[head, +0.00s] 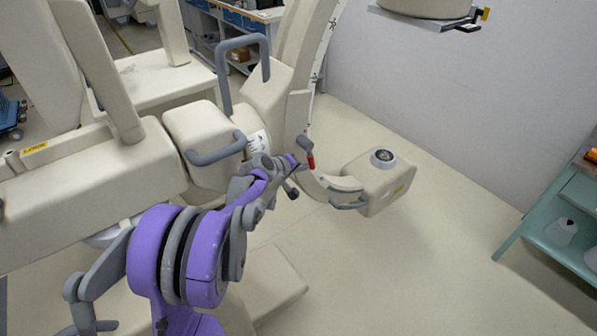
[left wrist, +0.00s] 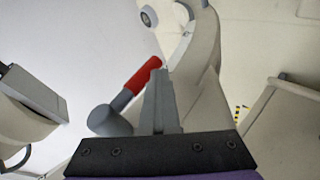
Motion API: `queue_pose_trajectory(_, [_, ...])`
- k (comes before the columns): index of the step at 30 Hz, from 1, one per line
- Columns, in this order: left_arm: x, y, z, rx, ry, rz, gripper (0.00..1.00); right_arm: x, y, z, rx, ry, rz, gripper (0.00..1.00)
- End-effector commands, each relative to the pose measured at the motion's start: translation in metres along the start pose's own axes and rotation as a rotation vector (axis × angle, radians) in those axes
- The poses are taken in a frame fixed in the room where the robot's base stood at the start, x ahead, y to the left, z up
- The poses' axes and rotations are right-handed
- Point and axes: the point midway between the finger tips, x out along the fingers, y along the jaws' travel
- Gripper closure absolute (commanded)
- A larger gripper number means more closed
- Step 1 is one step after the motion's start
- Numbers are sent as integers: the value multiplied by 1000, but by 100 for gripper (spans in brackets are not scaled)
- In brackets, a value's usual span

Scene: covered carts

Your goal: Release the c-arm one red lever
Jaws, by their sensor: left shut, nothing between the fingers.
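The c-arm (head: 327,188) is a cream curved machine in the middle of the head view. Its red lever (head: 311,161) has a grey end and sits on the inner side of the arc. In the left wrist view the red lever (left wrist: 141,76) slants beside my fingers, with its grey knob at the lower left. My left gripper (head: 294,160) is just left of the lever in the head view. Its fingers (left wrist: 158,75) are shut and empty, close beside the red part; I cannot tell whether they touch it. My right gripper is not in view.
A boxy c-arm end (head: 385,185) with a round dark top lies to the right of the lever. Grey handles (head: 215,150) stick out to the left. A teal cart (head: 550,215) stands at the far right. Open floor lies between cart and c-arm.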

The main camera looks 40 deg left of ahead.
Motion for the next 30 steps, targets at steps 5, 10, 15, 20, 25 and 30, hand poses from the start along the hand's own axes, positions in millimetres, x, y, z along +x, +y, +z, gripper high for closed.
queue_pose_trajectory(5, [9,5,0,-1,1,6,100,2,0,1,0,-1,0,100])
queue_pose_trajectory(10, [13,9,1,0,1,6,100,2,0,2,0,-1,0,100])
queue_pose_trajectory(15, [16,10,1,-1,0,5,100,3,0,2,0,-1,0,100])
queue_pose_trajectory(20, [16,10,1,-1,0,5,100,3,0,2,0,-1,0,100])
queue_pose_trajectory(25, [16,10,1,-1,0,4,100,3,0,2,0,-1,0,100])
queue_pose_trajectory(30, [16,10,1,-1,0,4,100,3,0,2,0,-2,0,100])
